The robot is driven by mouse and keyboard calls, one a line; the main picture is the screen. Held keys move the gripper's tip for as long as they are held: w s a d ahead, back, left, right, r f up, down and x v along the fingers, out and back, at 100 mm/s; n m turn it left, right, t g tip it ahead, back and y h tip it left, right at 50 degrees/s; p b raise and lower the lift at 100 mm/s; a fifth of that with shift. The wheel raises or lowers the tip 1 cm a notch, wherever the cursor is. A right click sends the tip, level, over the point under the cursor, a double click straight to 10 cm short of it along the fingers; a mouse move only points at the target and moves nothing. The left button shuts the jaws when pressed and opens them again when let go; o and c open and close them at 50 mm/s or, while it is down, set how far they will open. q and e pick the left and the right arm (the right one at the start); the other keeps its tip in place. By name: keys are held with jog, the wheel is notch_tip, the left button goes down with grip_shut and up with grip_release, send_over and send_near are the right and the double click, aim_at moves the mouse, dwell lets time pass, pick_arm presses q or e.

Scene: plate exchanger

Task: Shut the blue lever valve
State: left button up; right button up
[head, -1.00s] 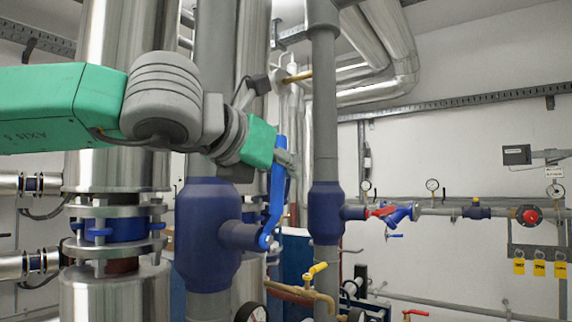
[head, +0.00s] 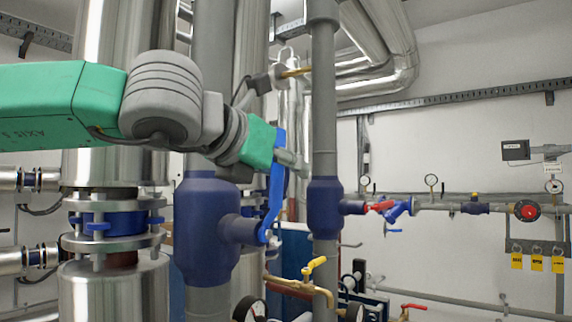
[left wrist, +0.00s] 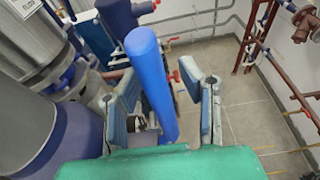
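The blue lever (head: 276,190) stands nearly upright on the side of a thick dark blue valve body (head: 207,230), on a grey vertical pipe. Its lower end meets the valve's short side stub. My left gripper (head: 290,160) is at the upper part of the lever, partly hidden behind it in the head view. In the left wrist view, the lever (left wrist: 152,85) passes between the two spread fingers of the left gripper (left wrist: 165,100). A gap shows on the right side; the left finger is close to the lever, and contact cannot be told. My right gripper is not in view.
A second grey pipe with a blue fitting (head: 324,210) stands just right of the lever. A brass tap with a yellow handle (head: 316,263) is below. A large silver pipe with a flange (head: 112,242) stands at left. Gauges and tags line the right wall.

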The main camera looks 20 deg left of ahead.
pick_arm(q)
jog(key=shift+a+r, duration=0.1)
jog(key=shift+r, duration=0.15)
jog(key=shift+s+a+r, duration=0.2)
jog(key=shift+s+r, duration=0.05)
jog(key=shift+s, duration=0.25)
jog(key=v, duration=1)
jog(key=shift+s+a+f, duration=0.15)
jog(key=shift+s+a, duration=0.05)
jog(key=shift+s, duration=0.15)
